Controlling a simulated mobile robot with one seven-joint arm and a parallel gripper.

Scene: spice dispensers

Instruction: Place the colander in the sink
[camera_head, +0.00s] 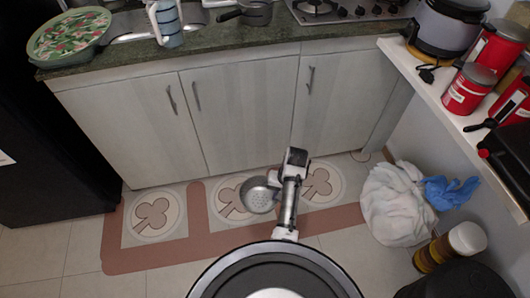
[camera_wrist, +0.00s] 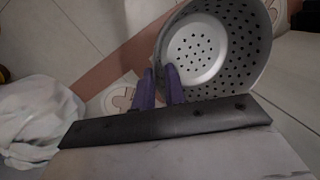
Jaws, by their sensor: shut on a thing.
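The metal colander (camera_head: 258,198) has a round bowl with many holes. It hangs over the floor mat, well below the counter. My gripper (camera_head: 274,180) is shut on the colander at its rim. In the wrist view, the purple fingers (camera_wrist: 159,86) meet the left side of the colander (camera_wrist: 197,48), whose perforated inside faces the camera. The sink (camera_head: 128,37) appears as a strip of metal in the counter at the upper left.
Cabinet doors (camera_head: 235,105) front the counter. A white bag (camera_head: 396,203) and jar (camera_head: 457,244) occupy the right floor.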

